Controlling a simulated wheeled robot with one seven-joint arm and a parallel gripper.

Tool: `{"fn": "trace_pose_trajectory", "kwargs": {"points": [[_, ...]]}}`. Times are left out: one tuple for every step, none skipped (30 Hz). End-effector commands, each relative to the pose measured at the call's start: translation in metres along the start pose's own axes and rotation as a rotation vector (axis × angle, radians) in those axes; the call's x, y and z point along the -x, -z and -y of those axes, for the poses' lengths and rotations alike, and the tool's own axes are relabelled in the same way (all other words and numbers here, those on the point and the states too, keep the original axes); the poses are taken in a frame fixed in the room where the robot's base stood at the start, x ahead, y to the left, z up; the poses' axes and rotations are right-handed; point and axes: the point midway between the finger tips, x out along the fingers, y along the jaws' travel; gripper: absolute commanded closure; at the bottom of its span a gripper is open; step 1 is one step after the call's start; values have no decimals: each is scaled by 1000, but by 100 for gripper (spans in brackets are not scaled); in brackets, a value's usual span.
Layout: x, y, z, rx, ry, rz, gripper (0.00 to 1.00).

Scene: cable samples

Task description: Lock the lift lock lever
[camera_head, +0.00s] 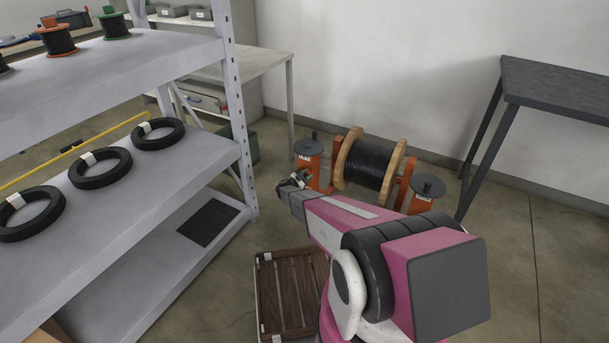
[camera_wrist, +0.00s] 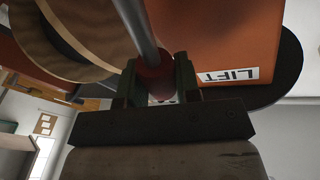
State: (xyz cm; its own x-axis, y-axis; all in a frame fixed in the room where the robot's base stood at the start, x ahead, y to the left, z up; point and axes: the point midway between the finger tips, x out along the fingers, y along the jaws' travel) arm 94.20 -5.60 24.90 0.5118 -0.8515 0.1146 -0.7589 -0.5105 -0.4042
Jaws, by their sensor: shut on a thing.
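The lift lock lever shows in the wrist view as a grey metal rod (camera_wrist: 140,32) ending in a dark red grip (camera_wrist: 153,82). My gripper (camera_wrist: 156,72) has its two dark fingers closed on either side of the red grip. Beside it is an orange housing (camera_wrist: 225,35) with a white LIFT label (camera_wrist: 228,75). In the head view my gripper (camera_head: 296,181) is at the left orange stand (camera_head: 313,168) of the cable reel (camera_head: 368,164). The lever cannot be made out clearly there, and my arm covers part of the stand's front.
A second orange stand (camera_head: 418,195) is right of the reel. Grey shelves (camera_head: 190,165) with black cable coils (camera_head: 100,168) fill the left. A slatted wooden pallet (camera_head: 290,290) lies on the floor below. A dark table (camera_head: 555,85) stands right; floor near it is clear.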

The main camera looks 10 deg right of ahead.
Motion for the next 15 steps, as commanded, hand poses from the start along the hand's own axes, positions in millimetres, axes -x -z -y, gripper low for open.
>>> {"fn": "trace_pose_trajectory", "kwargs": {"points": [[0,0,-3,-19,-6,6,100],[0,0,-4,-32,-9,9,100],[0,0,-6,-45,-12,13,100],[-1,0,-6,-54,-14,15,100],[-1,0,-7,-63,-16,18,100],[-1,0,-8,-72,-18,20,100],[-1,0,-9,-78,-19,22,100],[-1,-1,-9,-83,-21,24,100],[-1,-1,-10,-89,-22,25,100],[-2,-1,-10,-93,-23,26,100],[-2,-1,-10,-96,-24,27,100],[-2,-1,-11,-99,-25,28,100],[-2,-1,-11,-101,-25,28,100],[-2,-1,-11,-102,-26,29,100],[-2,-1,-11,-104,-26,29,100]]}}
